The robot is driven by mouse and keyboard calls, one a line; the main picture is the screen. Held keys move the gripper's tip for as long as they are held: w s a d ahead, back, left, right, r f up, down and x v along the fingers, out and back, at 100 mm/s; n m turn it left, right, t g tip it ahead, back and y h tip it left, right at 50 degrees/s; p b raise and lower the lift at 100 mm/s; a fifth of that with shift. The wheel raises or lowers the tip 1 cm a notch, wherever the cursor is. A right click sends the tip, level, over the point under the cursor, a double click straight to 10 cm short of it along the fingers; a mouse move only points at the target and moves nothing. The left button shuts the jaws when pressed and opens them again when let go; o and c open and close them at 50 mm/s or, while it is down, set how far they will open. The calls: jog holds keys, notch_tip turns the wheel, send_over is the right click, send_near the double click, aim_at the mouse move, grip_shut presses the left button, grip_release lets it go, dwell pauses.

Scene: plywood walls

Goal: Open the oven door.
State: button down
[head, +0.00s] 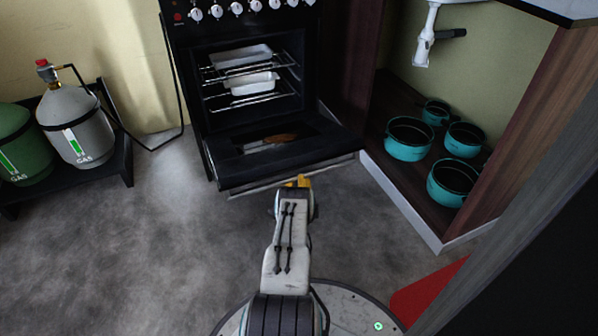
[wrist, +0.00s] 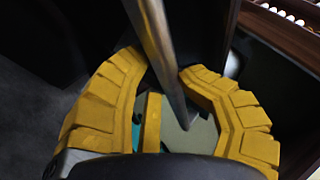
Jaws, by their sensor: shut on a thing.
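The black oven (head: 188,100) stands at the back wall. Its door (head: 322,152) is swung down, and the inside of the oven is in sight. A metal bar handle (head: 335,167) runs along the door's front edge. The fingers' exact contact with the bar is partly hidden.
White trays (head: 240,56) sit on wire racks inside the oven. Gas bottles (head: 76,125) stand at left, teal pots (head: 409,138) in the open cabinet at right. Floor at front left is clear.

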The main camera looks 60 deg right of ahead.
jog(key=shift+t+h, duration=0.4)
jog(key=shift+w+f, duration=0.15)
jog(key=shift+f, duration=0.85)
jog(key=shift+w+f, duration=0.15)
jog(key=shift+f, duration=0.95)
jog(key=c, duration=1.3)
grip_release()
jog(key=o, duration=0.3)
jog(key=shift+w, duration=0.15)
jog(key=shift+o, duration=0.8)
jog(key=shift+f, duration=0.15)
jog(key=shift+s, duration=0.2)
